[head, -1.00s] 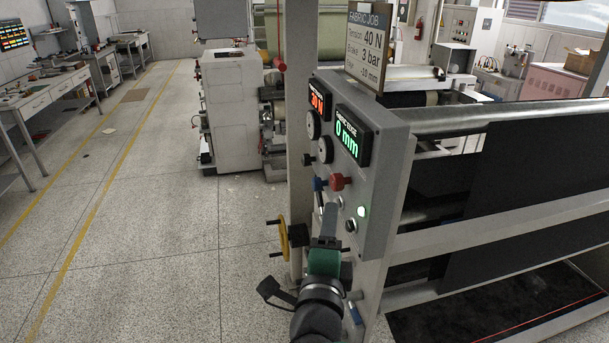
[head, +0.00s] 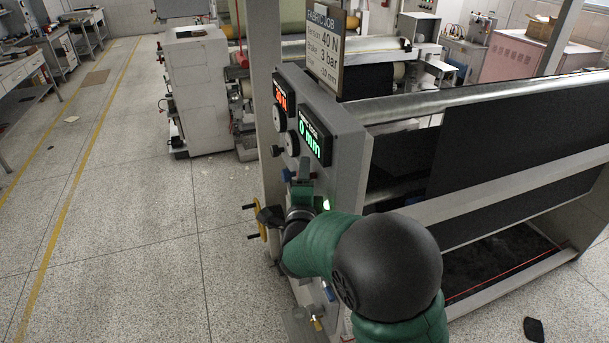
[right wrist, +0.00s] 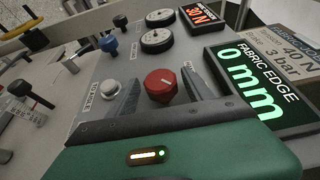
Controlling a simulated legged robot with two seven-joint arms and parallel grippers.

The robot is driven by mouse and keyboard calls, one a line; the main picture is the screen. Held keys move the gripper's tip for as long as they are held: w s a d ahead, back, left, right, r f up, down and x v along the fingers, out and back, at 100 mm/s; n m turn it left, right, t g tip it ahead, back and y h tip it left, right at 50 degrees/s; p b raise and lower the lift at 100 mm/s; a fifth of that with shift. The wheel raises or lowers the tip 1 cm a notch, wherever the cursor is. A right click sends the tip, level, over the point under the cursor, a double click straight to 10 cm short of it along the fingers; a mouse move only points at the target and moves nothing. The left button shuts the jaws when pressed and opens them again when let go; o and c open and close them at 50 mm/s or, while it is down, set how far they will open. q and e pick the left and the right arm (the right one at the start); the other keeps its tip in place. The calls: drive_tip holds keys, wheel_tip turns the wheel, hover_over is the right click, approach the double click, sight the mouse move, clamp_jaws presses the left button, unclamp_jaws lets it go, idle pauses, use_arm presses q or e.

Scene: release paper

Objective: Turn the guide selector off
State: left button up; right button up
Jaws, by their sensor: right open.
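A red selector knob (right wrist: 160,86) on the grey control panel (right wrist: 85,75) sits between the two dark fingers of my right gripper (right wrist: 158,96) in the right wrist view. The fingers are spread with the knob between their tips; I cannot tell whether they touch it. In the head view my right gripper (head: 304,170) is at the panel's front face (head: 345,165), and it and my arm hide most of the lower controls. My left gripper is not in view.
Beside the red knob are a silver button (right wrist: 109,88), a blue knob (right wrist: 108,46), black gauges (right wrist: 157,39) and a green "0 mm" display (right wrist: 250,85). A yellow handwheel (head: 262,215) sticks out below the panel. Open floor (head: 130,220) lies to the left.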

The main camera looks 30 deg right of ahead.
drive_tip(key=shift+a, duration=0.25)
drive_tip(key=c, duration=0.9)
clamp_jaws()
drive_tip(key=shift+r+g+p, duration=0.1)
drive_tip(key=shift+g+p, duration=0.2)
drive_tip(key=shift+p, duration=0.3)
drive_tip(key=n+g+y+p, duration=0.1)
drive_tip(key=g+y+p, duration=0.1)
drive_tip(key=p, duration=0.7)
drive_tip(key=n+g+y+p, duration=0.1)
drive_tip(key=g+p, duration=0.3)
drive_tip(key=p, duration=0.6)
drive_tip(key=shift+a+r+n+y, duration=0.1)
drive_tip(key=shift+r+n+y, duration=0.05)
drive_tip(key=shift+n+y, duration=0.2)
drive_tip(key=shift+f+g+p, duration=0.2)
drive_tip(key=shift+g+p, duration=0.2)
drive_tip(key=shift+p, duration=0.2)
drive_tip(key=shift+f, duration=0.1)
drive_tip(key=shift+a, duration=0.1)
